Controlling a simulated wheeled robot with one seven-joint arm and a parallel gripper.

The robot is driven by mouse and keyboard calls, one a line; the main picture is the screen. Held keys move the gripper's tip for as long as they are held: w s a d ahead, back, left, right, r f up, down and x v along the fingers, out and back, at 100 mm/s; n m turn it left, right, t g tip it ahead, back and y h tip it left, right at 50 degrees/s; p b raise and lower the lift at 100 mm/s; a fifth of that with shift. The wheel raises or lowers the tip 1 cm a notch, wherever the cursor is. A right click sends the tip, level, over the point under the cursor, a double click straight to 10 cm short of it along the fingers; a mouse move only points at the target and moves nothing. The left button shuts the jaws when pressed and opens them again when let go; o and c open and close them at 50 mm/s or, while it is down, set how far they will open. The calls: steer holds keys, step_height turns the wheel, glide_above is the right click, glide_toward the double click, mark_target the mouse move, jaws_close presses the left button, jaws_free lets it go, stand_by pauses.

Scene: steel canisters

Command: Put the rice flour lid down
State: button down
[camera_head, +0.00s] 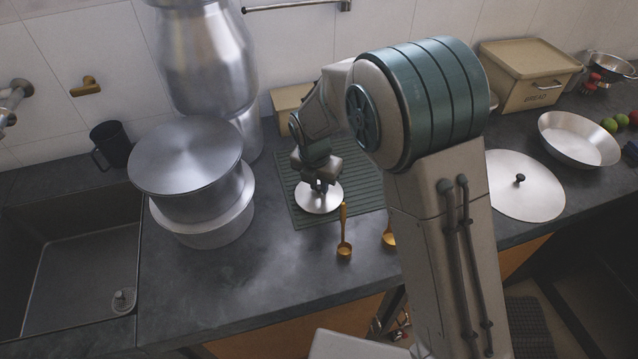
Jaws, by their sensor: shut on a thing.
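A small round steel lid (316,203), which I take to be the rice flour lid, is under my gripper (321,187). My gripper points down with its fingers shut on the middle of the lid, where the fingers hide the grip itself. The lid looks about level, over the front left part of a dark green ribbed mat (364,195). I cannot tell whether it touches the mat or hangs just above it.
Large steel canisters (205,205) stand to the left, beside a sink (75,250). A brass ladle (344,235) lies just in front of the mat. To the right are a large knobbed lid (535,200), a steel bowl (575,140) and a beige box (520,75). The front left counter is clear.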

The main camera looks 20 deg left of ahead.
steer(key=shift+f, duration=0.35)
steer(key=shift+f, duration=0.15)
steer(key=c, duration=1.3)
jaws_free()
